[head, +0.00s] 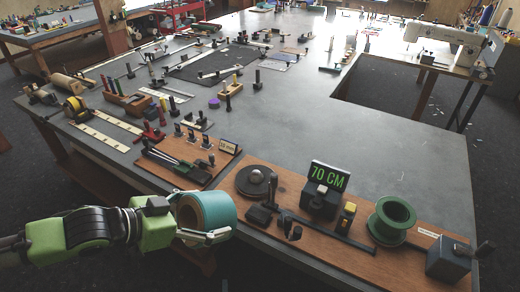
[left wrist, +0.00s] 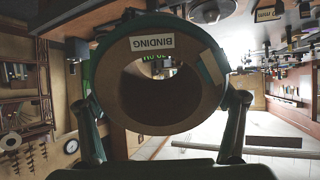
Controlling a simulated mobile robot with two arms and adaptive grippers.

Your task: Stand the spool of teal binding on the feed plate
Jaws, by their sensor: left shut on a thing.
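The spool of teal binding (head: 216,208) is in my left gripper (head: 208,214), near the front edge of the table. Its axis lies roughly level, and its brown hollow core faces the arm. In the left wrist view the spool (left wrist: 108,88) fills the middle, with a finger on each side and an upside-down "BINDING" label. A dark round plate with a small raised centre (head: 256,182), which looks like the feed plate, lies bare on the brown board (head: 292,182), right of and beyond the spool. My right gripper is not in view.
On the same board stand a "70 CM" display (head: 330,177), a dark lever (head: 270,200), a green spool (head: 392,218) and a grey block with a crank (head: 448,260). Left of it is another board with tools (head: 190,160).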

